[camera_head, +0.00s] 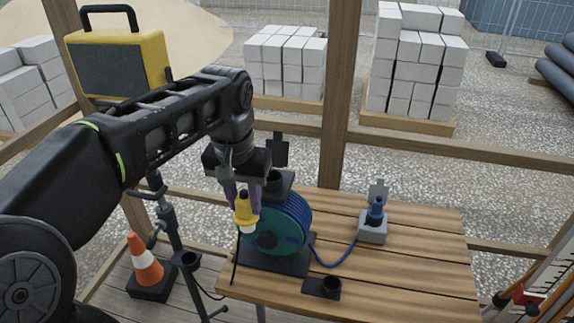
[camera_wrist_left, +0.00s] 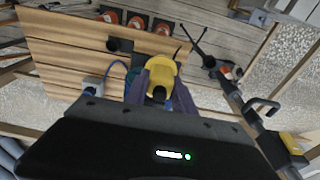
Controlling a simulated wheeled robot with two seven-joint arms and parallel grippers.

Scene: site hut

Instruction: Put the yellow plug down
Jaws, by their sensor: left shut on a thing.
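The yellow plug (camera_head: 243,212) has a pale lower end and hangs in front of the cable reel's left side. My left gripper (camera_head: 242,197) is shut on it, with its fingers on either side, above the bench's left part. The plug (camera_wrist_left: 160,68) also shows between the fingers of my left gripper (camera_wrist_left: 160,90) in the left wrist view. A gap between the plug and the bench top cannot be judged exactly. My right gripper is not in view.
The wooden bench (camera_head: 410,270) carries the blue cable reel (camera_head: 290,220), a grey socket box (camera_head: 372,232) with a blue plug (camera_head: 376,210), and an empty-looking black holder (camera_head: 323,287). A traffic cone (camera_head: 145,262) stands left of the bench. The bench's front right is clear.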

